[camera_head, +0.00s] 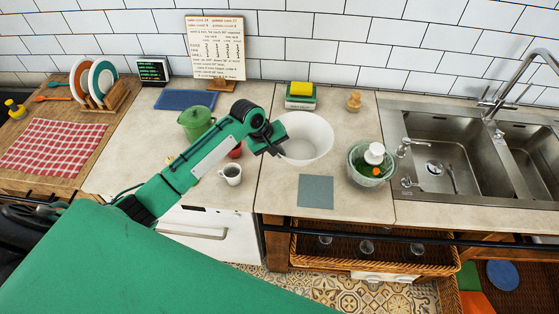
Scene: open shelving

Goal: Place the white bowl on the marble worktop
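The white bowl (308,136) is in the middle of the head view, at the pale marble worktop (268,190), with its open side up. I cannot tell whether it rests on the worktop or is held slightly above it. My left gripper (273,146) is at the bowl's left rim, with its dark fingers pointing down. The fingertips are too small and partly hidden to show whether they are closed on the rim. My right gripper is not in view.
A green pot (196,122) and a white mug (231,174) stand left of the bowl. A glass bowl with a white-knobbed item (370,165) stands right, before the sink (445,150). A grey-green mat (315,191) lies in front; a sponge stack (300,97) stands behind.

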